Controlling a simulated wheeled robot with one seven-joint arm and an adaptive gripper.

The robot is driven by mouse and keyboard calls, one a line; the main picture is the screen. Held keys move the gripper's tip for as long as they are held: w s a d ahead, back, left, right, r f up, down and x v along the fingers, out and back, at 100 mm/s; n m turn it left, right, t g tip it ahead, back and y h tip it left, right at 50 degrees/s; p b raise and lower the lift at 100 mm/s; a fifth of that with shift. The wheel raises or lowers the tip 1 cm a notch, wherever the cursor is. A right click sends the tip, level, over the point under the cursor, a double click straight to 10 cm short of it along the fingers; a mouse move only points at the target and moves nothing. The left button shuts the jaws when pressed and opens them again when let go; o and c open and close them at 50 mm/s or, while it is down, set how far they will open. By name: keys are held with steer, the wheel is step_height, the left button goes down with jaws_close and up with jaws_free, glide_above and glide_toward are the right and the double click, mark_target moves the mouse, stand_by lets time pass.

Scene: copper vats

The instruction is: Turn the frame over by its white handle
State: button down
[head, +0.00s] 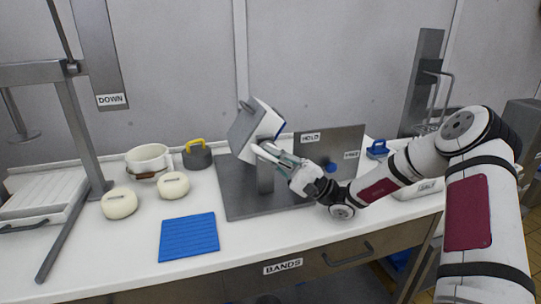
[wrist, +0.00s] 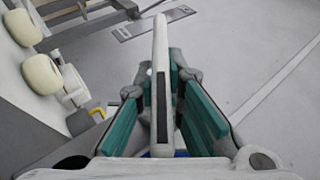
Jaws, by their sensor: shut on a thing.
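The frame (head: 247,125) is a grey and white block-like piece with blue edging. In the head view it is tilted on top of a short grey post (head: 265,180) above a steel plate. My gripper (head: 275,152) is at its lower right side. In the wrist view the white handle (wrist: 161,60) is a long upright bar between the teal pads of my gripper (wrist: 160,95). My gripper is shut on the handle. The fingers partly hide the handle in the head view.
The steel base plate (head: 235,200) has a rear panel marked HOLD (head: 340,160). To the left are a blue mat (head: 188,237), two cream rounds (head: 119,203) (head: 174,185), a white pot (head: 149,160) and a grey pot with a yellow handle (head: 197,157).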

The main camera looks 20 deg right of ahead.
steer(key=shift+r, duration=0.1)
steer(key=c, duration=1.7)
jaws_free()
steer(key=shift+r, duration=0.1)
